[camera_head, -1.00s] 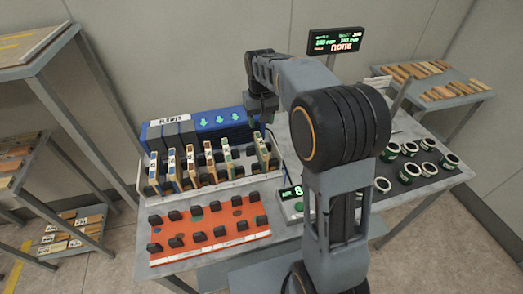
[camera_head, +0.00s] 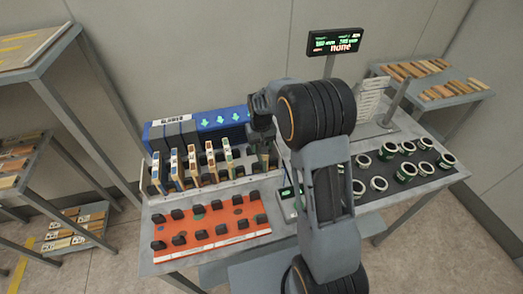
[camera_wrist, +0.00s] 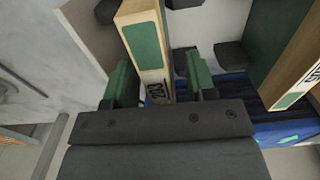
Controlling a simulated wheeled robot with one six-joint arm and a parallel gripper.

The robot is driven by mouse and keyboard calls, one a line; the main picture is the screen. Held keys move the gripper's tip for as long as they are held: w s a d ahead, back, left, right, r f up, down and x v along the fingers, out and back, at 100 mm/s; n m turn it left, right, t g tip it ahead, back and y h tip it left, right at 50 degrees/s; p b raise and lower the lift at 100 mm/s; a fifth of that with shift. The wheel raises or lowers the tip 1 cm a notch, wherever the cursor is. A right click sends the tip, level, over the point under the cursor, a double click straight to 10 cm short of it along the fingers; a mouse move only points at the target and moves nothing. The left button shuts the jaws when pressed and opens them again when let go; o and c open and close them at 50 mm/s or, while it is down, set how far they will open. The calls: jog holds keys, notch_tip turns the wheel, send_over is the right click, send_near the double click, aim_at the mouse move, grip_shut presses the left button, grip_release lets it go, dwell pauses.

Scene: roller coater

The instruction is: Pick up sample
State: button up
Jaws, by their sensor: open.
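The sample is a thin wooden board with a green patch and a printed 203 label (camera_wrist: 143,40), standing on edge in the wrist view. My gripper (camera_wrist: 161,80) is open, with one green-padded finger on each side of the board's lower part. I cannot tell whether either finger touches it. In the head view my gripper (camera_head: 261,136) is at the right end of the rack of upright samples (camera_head: 188,168), and it partly hides the board there.
A neighbouring board (camera_wrist: 296,62) stands close on the right in the wrist view. A blue bin with green arrows (camera_head: 222,120) is behind the rack. An orange tray with black knobs (camera_head: 210,224) lies in front.

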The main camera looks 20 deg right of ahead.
jog(key=shift+f, duration=0.8)
grip_shut()
